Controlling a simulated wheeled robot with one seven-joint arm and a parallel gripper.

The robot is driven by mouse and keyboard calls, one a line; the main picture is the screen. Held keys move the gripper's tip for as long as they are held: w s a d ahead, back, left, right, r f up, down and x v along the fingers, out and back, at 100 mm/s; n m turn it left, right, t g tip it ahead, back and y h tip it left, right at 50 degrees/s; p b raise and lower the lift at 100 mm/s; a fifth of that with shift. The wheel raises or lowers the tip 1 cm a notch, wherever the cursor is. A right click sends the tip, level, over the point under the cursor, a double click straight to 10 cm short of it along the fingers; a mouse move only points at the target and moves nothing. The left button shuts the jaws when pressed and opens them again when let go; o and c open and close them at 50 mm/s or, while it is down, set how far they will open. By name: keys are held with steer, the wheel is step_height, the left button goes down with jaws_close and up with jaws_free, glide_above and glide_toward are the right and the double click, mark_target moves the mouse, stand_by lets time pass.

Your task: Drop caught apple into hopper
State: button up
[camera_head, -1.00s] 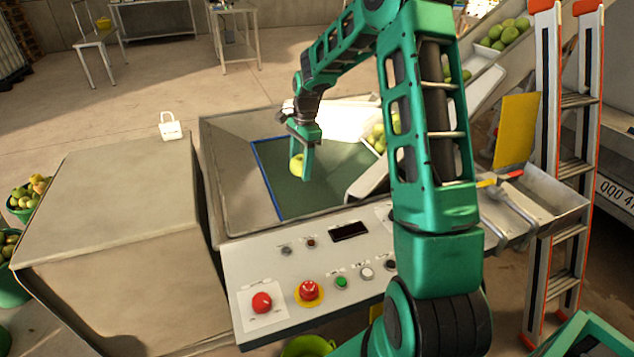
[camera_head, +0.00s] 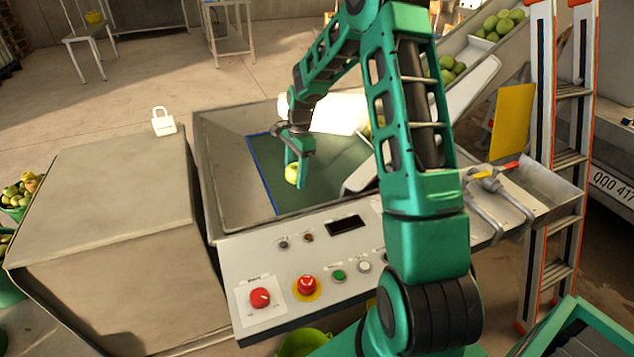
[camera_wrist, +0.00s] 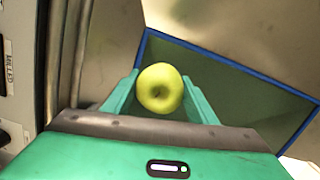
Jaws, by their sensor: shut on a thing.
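A yellow-green apple (camera_wrist: 160,88) sits between the two green fingers of my gripper (camera_wrist: 160,98) in the wrist view. In the head view my gripper (camera_head: 297,172) points down, with the apple (camera_head: 291,173) at its fingertips. It is shut on the apple and holds it over the metal hopper (camera_head: 222,190). The hopper has sloping grey walls and a dark green floor (camera_head: 325,160) with a blue edge on its left. In the wrist view the green floor (camera_wrist: 225,85) lies below and beyond the apple. My arm hides part of the hopper's right side.
A control panel (camera_head: 320,260) with a red knob, a red emergency button and several small buttons lines the hopper's near side. A chute (camera_head: 480,75) with green apples comes down from the upper right. A ladder (camera_head: 560,130) stands at right. A large box (camera_head: 110,200) stands at left.

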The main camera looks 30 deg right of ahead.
steer(key=o, duration=1.2)
steer(key=shift+o, duration=0.2)
steer(key=shift+r, duration=0.1)
steer(key=r, duration=0.3)
steer(key=d+r, duration=0.1)
steer(key=r, duration=0.5)
steer(key=shift+w+d+r, duration=0.1)
steer(key=shift+d+r, duration=0.05)
steer(key=shift+r, duration=0.6)
